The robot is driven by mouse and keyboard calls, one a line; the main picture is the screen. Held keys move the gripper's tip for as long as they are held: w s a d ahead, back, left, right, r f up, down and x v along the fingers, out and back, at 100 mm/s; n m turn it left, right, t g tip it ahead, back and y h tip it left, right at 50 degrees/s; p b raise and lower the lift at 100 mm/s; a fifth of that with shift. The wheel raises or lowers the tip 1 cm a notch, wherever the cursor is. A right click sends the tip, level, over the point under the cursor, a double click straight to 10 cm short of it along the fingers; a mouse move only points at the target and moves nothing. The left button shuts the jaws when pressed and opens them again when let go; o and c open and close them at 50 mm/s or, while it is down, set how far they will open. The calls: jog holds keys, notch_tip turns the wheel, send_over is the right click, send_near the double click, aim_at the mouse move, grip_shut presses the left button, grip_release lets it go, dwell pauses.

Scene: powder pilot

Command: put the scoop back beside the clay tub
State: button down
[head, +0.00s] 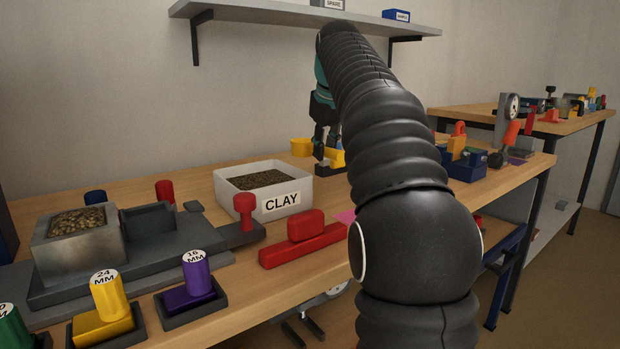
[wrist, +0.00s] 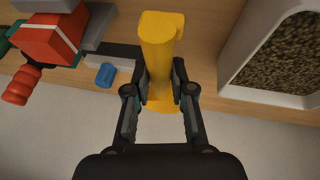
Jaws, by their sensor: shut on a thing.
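The yellow scoop (head: 303,147) is in the jaws of my gripper (head: 326,145), just behind and to the right of the clay tub. In the wrist view the yellow scoop (wrist: 159,45) runs between the two fingers of my gripper (wrist: 160,85), which are shut on its handle; its rounded end is partly hidden between them. The white clay tub (head: 232,206), labelled CLAY and full of brown grains, stands on the bench. The tub (wrist: 232,75) is at the right in the wrist view, apart from the scoop. I cannot tell whether the scoop touches the bench.
A red block with a bar (head: 300,247) lies in front of the tub. A grey press base (head: 130,255) stands at the left. A blue bin (head: 465,165) stands to the right. A small blue piece (wrist: 106,75) lies left of the scoop. A shelf (head: 290,17) hangs above.

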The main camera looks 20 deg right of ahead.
aim_at(310, 155)
jog(key=w+a+f, duration=0.2)
jog(key=shift+w+a+f, duration=0.15)
jog(key=shift+w+a, duration=0.05)
jog(key=shift+a, duration=0.1)
jog(key=shift+f+b, duration=1.2)
jog(key=shift+f, duration=0.7)
jog(key=shift+f, duration=0.1)
jog(key=c, duration=1)
grip_release()
jog(key=p+v, duration=0.3)
jog(key=v, duration=0.9)
jog(key=shift+p, duration=0.4)
